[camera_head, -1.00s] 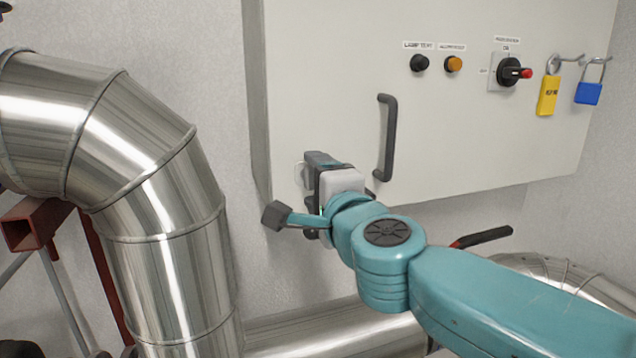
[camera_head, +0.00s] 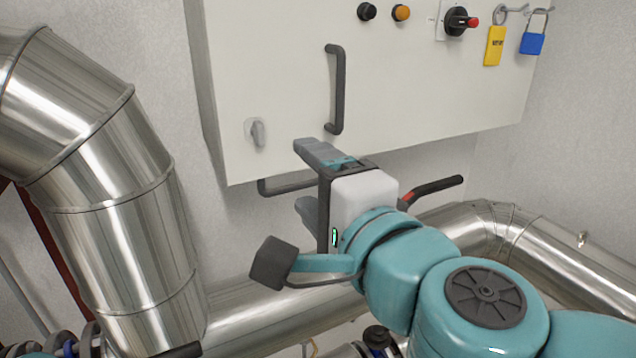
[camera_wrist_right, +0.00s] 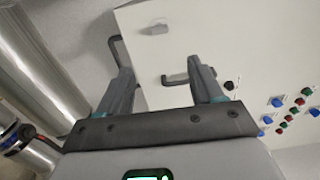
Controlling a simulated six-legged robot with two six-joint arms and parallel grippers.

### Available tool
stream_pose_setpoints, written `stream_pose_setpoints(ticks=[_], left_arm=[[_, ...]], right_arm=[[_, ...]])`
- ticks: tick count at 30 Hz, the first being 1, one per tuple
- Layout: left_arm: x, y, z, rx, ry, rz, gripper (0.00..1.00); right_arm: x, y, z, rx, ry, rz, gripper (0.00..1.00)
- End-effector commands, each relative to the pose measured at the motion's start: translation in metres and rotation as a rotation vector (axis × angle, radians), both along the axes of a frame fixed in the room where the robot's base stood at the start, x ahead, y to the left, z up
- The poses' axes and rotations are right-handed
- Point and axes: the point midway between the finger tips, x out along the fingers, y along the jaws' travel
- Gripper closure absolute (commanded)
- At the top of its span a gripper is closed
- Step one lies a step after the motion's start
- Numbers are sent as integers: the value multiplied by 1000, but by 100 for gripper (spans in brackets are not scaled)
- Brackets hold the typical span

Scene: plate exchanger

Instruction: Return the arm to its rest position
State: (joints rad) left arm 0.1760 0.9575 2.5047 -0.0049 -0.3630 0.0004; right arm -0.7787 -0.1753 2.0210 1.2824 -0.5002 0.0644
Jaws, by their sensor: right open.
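My right arm, teal with a white and black wrist, comes in from the lower right in the head view. My right gripper (camera_head: 304,178) is open and empty, below and to the right of the cabinet's small grey latch (camera_head: 257,132), apart from it. In the right wrist view the two grey fingers of the right gripper (camera_wrist_right: 165,85) stand wide apart with nothing between them. The latch shows beyond them in that view (camera_wrist_right: 155,29). My left gripper is not in view.
A pale cabinet (camera_head: 285,90) with a dark handle (camera_head: 336,88) hangs on the wall. A yellow padlock (camera_head: 494,46) and a blue padlock (camera_head: 532,43) hang at its right. A red-black lever (camera_head: 432,190) stands near my wrist. Shiny pipes (camera_head: 110,190) run left and below.

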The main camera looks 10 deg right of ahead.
Motion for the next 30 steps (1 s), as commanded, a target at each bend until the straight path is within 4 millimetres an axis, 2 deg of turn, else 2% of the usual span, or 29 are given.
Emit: stream_pose_setpoints(ticks=[4,12,15,17,20,24,26,30], left_arm=[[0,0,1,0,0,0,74],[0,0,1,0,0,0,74],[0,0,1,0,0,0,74],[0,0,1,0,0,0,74],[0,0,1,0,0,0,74],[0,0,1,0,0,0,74],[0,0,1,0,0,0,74],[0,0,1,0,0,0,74]], right_arm=[[-10,-3,0,0,0,0,34],[-11,-4,0,0,1,0,34],[-7,-9,-2,-1,6,-15,34],[3,-16,-11,-9,25,-42,34],[32,-27,-46,-55,101,-100,34],[73,-44,-125,-155,251,-177,34],[86,-53,-161,-211,310,-198,34],[104,-74,-248,-352,444,-218,34]])
